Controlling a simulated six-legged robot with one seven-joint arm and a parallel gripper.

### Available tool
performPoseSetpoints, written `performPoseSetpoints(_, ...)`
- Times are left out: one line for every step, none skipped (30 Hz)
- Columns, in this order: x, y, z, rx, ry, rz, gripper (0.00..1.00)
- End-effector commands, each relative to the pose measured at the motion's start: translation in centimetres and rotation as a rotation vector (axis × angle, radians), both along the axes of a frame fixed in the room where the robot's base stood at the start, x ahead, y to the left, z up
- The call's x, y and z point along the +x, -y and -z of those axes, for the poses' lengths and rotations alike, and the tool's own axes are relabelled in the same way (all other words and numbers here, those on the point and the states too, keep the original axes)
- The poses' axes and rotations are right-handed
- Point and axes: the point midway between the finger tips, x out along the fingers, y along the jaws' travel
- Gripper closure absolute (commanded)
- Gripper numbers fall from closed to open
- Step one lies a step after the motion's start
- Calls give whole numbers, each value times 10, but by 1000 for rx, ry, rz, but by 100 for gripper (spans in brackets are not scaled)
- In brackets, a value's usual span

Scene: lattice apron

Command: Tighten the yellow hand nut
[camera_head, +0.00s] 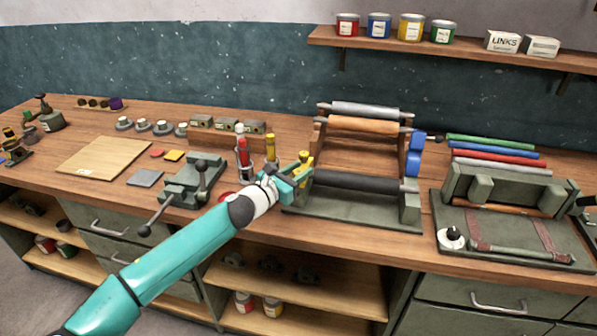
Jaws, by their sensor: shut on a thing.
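The yellow hand nut (305,159) is at the left side of a green roller stand (345,208) on the workbench. Only part of it shows, as my gripper covers the rest. My gripper (302,170), teal at the end of my teal and white arm, reaches in from the lower left. Its jaws are shut on the yellow nut. How far the nut is screwed on cannot be seen.
The stand holds grey, orange and black rollers, with blue parts (415,155) at its right. A vise (195,182) and a holder with red and yellow tubes (271,146) stand close left of my gripper. A green press-like fixture (510,190) is at right.

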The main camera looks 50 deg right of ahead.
Motion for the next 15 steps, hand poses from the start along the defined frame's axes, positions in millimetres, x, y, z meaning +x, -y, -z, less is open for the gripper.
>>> performPoseSetpoints(3, 1, 1, 7, 4, 33, 92)
performPoseSetpoints(4, 1, 1, 7, 5, 57, 92)
performPoseSetpoints(3, 1, 1, 7, 5, 89, 92)
performPoseSetpoints(3, 1, 1, 6, 4, 112, 92)
performPoseSetpoints(3, 1, 1, 6, 5, 134, 92)
performPoseSetpoints(3, 1, 1, 6, 5, 162, 92)
performPoseSetpoints(3, 1, 0, 5, 6, 182, 92)
performPoseSetpoints(3, 1, 0, 5, 5, 199, 92)
performPoseSetpoints(2, 1, 1, 5, 4, 221, 92)
performPoseSetpoints(2, 1, 0, 4, 4, 237, 92)
performPoseSetpoints(2, 1, 0, 4, 4, 251, 92)
performPoseSetpoints(2, 1, 1, 4, 4, 267, 92)
performPoseSetpoints(2, 1, 1, 4, 4, 278, 92)
performPoseSetpoints(2, 1, 0, 4, 4, 288, 92)
performPoseSetpoints(2, 1, 0, 3, 4, 300, 92)
